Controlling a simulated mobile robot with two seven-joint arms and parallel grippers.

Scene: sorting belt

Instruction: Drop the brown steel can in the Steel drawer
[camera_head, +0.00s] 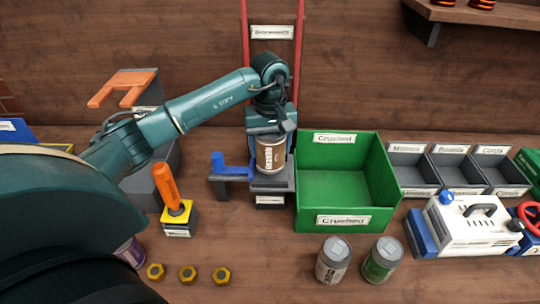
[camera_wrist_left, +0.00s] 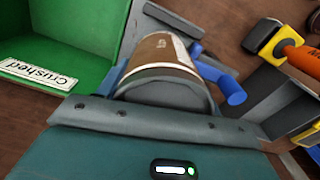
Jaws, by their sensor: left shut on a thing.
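The brown can (camera_head: 270,156) has a pale band and stands about upright at the middle of the head view. My left gripper (camera_head: 270,138) is shut on it from above. The can is over or on a dark grey block with a blue lever; I cannot tell whether it touches. In the left wrist view the can (camera_wrist_left: 165,60) lies between my fingers (camera_wrist_left: 165,85), with the blue lever beside it. I cannot make out a drawer labelled Steel. My right gripper is not in view.
A green open bin (camera_head: 338,205) labelled Crushed stands right of the grey block (camera_head: 268,185). Two cans, one beige (camera_head: 332,262) and one green (camera_head: 382,262), stand in front of it. Small grey labelled bins (camera_head: 412,188) and a white machine (camera_head: 475,225) are at right. Several yellow nuts (camera_head: 188,273) lie at front left.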

